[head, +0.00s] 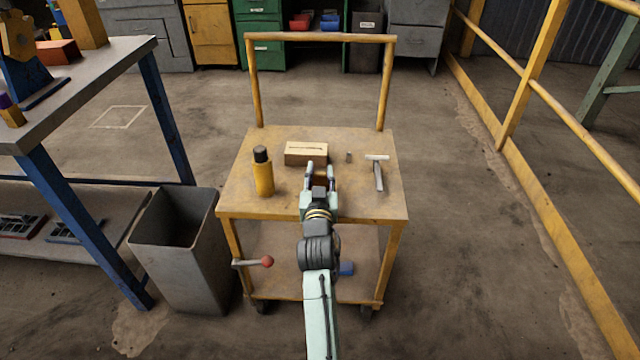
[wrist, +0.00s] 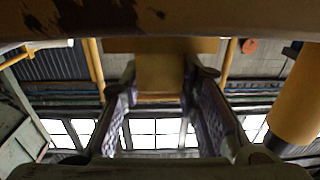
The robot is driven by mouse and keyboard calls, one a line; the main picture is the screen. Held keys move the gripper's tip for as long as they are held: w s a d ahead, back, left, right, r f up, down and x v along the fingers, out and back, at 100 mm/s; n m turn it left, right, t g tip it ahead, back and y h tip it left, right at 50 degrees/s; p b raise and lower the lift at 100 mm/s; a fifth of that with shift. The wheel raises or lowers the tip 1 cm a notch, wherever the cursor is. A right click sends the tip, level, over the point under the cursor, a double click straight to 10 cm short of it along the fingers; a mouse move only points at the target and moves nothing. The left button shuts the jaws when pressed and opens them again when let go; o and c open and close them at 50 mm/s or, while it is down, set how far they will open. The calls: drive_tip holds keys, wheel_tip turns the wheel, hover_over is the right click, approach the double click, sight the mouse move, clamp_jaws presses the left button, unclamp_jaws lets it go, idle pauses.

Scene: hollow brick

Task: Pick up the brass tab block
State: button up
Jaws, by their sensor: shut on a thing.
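The brass tab block (wrist: 160,75) shows in the middle of the wrist view as a yellow-brown piece, with a wider part towards the cart top and a narrower tab between the fingers. My gripper (head: 318,174) reaches over the front middle of the yellow cart's top (head: 240,200). Its two fingers are closed on the tab from both sides; the gripper also shows in the wrist view (wrist: 160,105). In the head view the fingers and wrist hide most of the block. I cannot tell whether it touches the cart top.
A yellow bottle (head: 263,175) with a black cap stands left of my gripper. A small grey cylinder (head: 348,157) and a T-shaped metal piece (head: 378,175) are to the right. The cart's handle (head: 320,38) rises at the back.

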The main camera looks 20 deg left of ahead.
clamp_jaws()
drive_tip(key=shift+r, duration=0.15)
